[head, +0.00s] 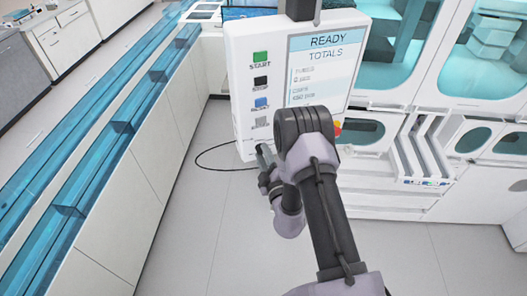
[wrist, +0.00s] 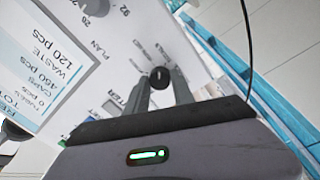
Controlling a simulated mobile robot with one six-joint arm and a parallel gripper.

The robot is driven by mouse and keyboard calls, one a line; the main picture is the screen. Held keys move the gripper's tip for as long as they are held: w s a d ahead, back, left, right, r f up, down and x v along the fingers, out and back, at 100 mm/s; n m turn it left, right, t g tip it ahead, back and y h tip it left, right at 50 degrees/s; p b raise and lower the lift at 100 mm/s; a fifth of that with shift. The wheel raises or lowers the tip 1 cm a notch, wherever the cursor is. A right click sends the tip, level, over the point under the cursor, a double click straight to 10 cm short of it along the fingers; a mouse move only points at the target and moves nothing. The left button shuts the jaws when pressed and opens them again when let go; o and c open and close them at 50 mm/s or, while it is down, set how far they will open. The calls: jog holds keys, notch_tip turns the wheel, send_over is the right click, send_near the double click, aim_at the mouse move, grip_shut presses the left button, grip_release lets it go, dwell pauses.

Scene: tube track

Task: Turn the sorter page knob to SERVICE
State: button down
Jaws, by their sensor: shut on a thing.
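The sorter's white control panel (head: 240,90) stands upright in front of me, and its screen (head: 318,72) reads READY and TOTALS. In the wrist view, my gripper (wrist: 161,84) has its two fingers closed on either side of a small black knob (wrist: 160,73) on the panel face. Lettering lies around this knob, partly hidden by the fingers, so I cannot read which position it points to. In the head view, my gripper (head: 265,160) is at the panel's lower left edge, and my arm hides the lower panel and the knob.
Another dark knob (wrist: 97,7) shows at the wrist view's top edge. START (head: 260,57) and other buttons line the panel's left side. A red button (head: 337,129) shows beside my arm. A black cable (head: 205,160) loops near the floor. Blue tracks (head: 120,125) run along the left.

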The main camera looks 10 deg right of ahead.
jog(key=shift+w+r+m+g+p, duration=0.15)
jog(key=shift+m+p, duration=0.6)
jog(key=shift+m, duration=1.7)
jog(key=shift+s+m+g+p, duration=0.1)
jog(key=shift+m+p, duration=0.7)
jog(key=shift+m, duration=1.6)
jog(key=shift+w+r+m+g+p, duration=0.15)
jog(key=shift+m+p, duration=0.6)
jog(key=shift+m, duration=1.7)
jog(key=shift+s+f, duration=0.1)
jog(key=c, duration=1.1)
grip_release()
